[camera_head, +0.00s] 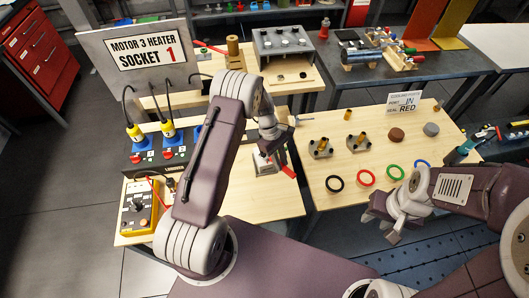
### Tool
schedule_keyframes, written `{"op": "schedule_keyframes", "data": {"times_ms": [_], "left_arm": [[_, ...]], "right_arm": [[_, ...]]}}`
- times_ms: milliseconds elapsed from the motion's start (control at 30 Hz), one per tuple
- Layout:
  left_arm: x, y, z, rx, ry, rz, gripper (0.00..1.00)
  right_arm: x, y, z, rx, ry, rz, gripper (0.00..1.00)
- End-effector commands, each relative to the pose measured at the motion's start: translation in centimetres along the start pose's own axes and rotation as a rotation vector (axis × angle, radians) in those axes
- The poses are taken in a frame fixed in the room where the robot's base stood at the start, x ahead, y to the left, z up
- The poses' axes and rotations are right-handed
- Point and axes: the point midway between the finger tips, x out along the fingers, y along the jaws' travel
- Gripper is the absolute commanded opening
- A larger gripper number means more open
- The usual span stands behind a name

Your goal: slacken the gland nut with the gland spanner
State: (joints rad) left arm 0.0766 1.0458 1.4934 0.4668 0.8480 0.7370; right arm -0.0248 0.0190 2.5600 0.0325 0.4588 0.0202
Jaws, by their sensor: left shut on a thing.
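My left gripper (276,143) hangs over the middle of the bench, shut on a red-handled tool, which looks like the gland spanner (289,172). Its red handle slopes down to the right below the fingers; its working end is hard to make out. Just left of the handle, a light grey block (264,167) sits on the wooden board. The gland nut cannot be told apart here, and I cannot tell whether the spanner touches anything. My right gripper (385,226) is empty, its fingers apart, in front of the right-hand board.
The right-hand board (321,195) carries several coloured rings, brass-topped fittings and round plugs. At left stand blue sockets with plugs (134,131), a yellow control box (138,208) and a heater sign panel (143,57). A grey terminal box (282,41) stands behind.

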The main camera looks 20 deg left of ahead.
Motion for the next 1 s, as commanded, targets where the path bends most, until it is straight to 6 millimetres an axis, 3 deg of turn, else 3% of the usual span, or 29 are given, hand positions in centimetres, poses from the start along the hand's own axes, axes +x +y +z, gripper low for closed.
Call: {"op": "schedule_keyframes", "data": {"times_ms": [1000], "left_arm": [[-0.1,1.4,-0.1,-0.15,-0.001,0.062,0.0]], "right_arm": [[-0.3,0.0,0.0,0.0,0.0,0.0,0.36]]}}
